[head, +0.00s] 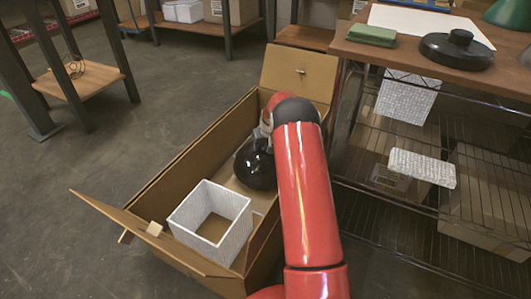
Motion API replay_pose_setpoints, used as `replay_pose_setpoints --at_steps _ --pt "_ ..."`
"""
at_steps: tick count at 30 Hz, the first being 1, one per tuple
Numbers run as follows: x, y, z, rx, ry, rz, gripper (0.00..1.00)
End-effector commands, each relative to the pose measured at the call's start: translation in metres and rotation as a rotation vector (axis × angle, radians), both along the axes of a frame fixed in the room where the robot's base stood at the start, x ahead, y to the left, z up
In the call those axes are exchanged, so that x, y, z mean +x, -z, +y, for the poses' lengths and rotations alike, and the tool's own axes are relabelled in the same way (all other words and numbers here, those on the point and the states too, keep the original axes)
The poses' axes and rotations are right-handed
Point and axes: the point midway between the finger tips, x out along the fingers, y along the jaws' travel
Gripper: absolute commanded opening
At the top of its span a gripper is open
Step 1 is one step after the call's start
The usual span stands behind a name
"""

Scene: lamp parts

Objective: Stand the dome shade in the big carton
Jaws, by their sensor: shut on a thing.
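The dome shade (254,167) is black and glossy. It is inside the big carton (165,178), toward its far half, low near the carton floor. I cannot tell whether it touches the floor. My gripper (262,138) is down in the carton at the top of the shade, shut on it. My red arm hides the fingers in part and the shade's right side. The big carton stands open on the floor with its end flaps folded outward.
A white square open box (211,215) stands in the carton's near half. To the right, a bench (430,62) carries a black round base (457,48), a green block (372,35) and part of a green object (511,13). White textured blocks (422,168) are at the wire shelves below.

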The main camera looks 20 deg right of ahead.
Motion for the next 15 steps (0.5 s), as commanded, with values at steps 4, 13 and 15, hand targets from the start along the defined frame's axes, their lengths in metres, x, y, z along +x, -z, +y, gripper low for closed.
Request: replay_pose_setpoints --at_steps 4,13,15 --pt "0.0 0.022 0.0 0.0 0.001 -0.001 0.0" --pt "0.001 0.036 0.0 -0.001 0.0 -0.004 0.0" --pt "0.001 0.036 0.0 -0.001 0.0 -0.004 0.0"
